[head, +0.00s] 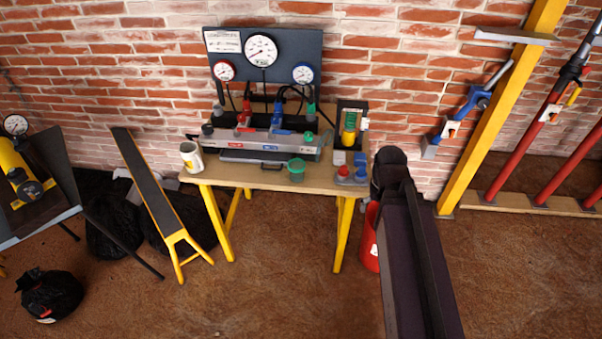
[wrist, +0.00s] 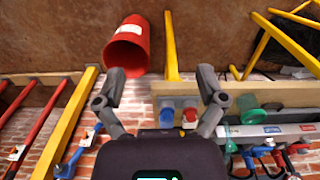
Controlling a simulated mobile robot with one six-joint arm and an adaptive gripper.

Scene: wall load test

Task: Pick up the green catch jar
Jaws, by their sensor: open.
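The green catch jar (head: 296,170) stands at the front edge of the workbench (head: 258,179), in front of the grey manifold. In the wrist view, which looks upside down, the green jar (wrist: 247,108) is to the right of my gripper, outside the fingers. My gripper (wrist: 161,76) is open with nothing between its fingers. In the head view my dark arm reaches in from the lower right and ends near the bench's right edge; the fingers cannot be made out there.
Small red and blue-grey parts (head: 348,174) sit right of the jar. A white mug (head: 191,157) stands at the bench's left end. The manifold (head: 262,143) and gauge board (head: 265,62) are behind. A red bucket (wrist: 128,45) is on the floor. A yellow post (head: 500,110) rises at right.

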